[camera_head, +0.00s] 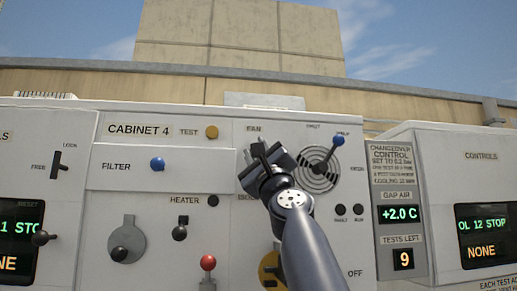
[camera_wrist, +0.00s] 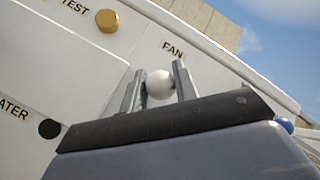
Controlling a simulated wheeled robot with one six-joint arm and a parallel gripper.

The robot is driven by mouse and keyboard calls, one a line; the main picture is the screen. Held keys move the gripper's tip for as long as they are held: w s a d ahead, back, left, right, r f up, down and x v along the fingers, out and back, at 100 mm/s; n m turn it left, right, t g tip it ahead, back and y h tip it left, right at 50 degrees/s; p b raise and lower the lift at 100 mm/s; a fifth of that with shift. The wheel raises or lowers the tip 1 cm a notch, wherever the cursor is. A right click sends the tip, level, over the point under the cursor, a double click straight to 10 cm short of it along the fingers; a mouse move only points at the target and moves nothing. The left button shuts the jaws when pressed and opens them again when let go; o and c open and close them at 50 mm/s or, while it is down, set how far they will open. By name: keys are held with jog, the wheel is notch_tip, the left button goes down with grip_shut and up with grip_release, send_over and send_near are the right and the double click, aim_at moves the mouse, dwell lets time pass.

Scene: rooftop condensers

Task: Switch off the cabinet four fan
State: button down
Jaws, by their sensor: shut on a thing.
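Cabinet 4 (camera_head: 115,160) is a pale panel in front of me, with a "FAN" label (camera_head: 254,128) at its upper middle. In the wrist view, a white round knob (camera_wrist: 159,84) sits just below and left of the FAN label (camera_wrist: 172,50). My gripper (camera_wrist: 157,82) is shut on this white knob, with one finger on each side. In the head view my gripper (camera_head: 258,152) is just below the FAN label and hides the knob. How the knob's lever or stem is set is hidden.
A blue-knobbed lever (camera_head: 338,141) stands over a round vent (camera_head: 317,170), right of my gripper. A yellow TEST button (camera_head: 211,132), blue FILTER knob (camera_head: 157,164), black HEATER lever (camera_head: 183,221) and red knob (camera_head: 208,263) are left. A display box (camera_head: 398,210) is further right.

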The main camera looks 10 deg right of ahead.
jog(key=shift+w+f, duration=0.15)
jog(key=shift+w, duration=0.05)
dwell(0.7)
jog(key=c, duration=1.5)
grip_release()
jog(key=shift+o, duration=0.9)
jog(key=shift+w+f, duration=0.1)
jog(key=shift+w, duration=0.1)
jog(key=shift+o, duration=1)
jog(key=shift+s, duration=0.15)
jog(key=b+v, duration=0.8)
jog(key=v, duration=0.2)
jog(key=shift+s, duration=0.35)
jog(key=shift+r, duration=0.2)
